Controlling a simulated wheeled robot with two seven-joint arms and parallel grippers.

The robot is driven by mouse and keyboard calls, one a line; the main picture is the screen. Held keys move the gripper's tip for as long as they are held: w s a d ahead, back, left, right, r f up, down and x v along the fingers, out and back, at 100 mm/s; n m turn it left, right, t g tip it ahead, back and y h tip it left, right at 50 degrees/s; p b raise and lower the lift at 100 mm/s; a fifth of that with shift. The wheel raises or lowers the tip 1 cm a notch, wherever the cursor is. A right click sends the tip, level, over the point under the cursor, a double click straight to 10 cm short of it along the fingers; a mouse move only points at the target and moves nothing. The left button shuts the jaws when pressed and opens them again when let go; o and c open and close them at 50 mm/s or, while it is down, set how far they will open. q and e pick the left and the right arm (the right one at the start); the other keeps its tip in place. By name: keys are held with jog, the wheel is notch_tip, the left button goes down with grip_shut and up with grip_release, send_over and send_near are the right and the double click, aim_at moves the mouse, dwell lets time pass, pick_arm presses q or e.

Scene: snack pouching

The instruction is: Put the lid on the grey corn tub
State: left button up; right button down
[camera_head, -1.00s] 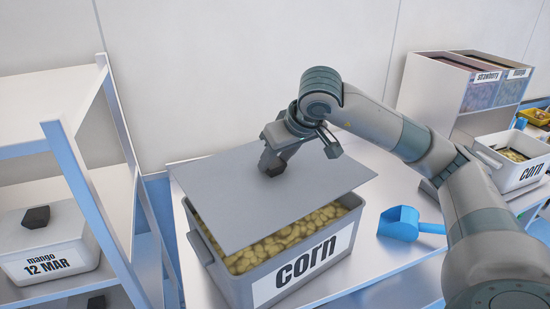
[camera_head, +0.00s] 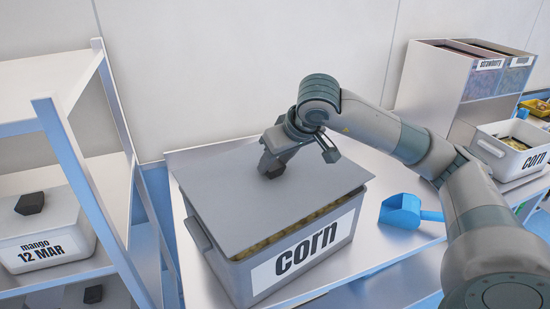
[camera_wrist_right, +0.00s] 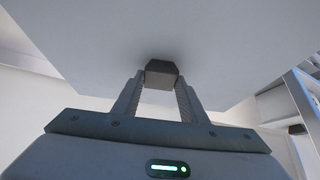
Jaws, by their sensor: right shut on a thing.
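The grey corn tub (camera_head: 225,262) stands on the table with a "corn" label on its front. The flat grey lid (camera_head: 240,205) lies over its top, nearly level. A thin strip of yellow corn shows between lid and rim at the front right, so the lid sits slightly raised or off there. My right gripper (camera_head: 271,172) is shut on the lid's dark knob; in the right wrist view the fingers hold the knob (camera_wrist_right: 161,74) below the lid's pale surface (camera_wrist_right: 215,40). My left gripper is not in view.
A blue scoop (camera_head: 402,211) lies on the table right of the tub. A white corn bin (camera_head: 510,150) and a strawberry dispenser (camera_head: 450,75) stand at the right. A shelf with a mango box (camera_head: 50,245) is at the left.

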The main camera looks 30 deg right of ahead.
jog(key=shift+f+b, duration=1.35)
jog(key=shift+f, duration=0.2)
jog(key=c, duration=1)
grip_release()
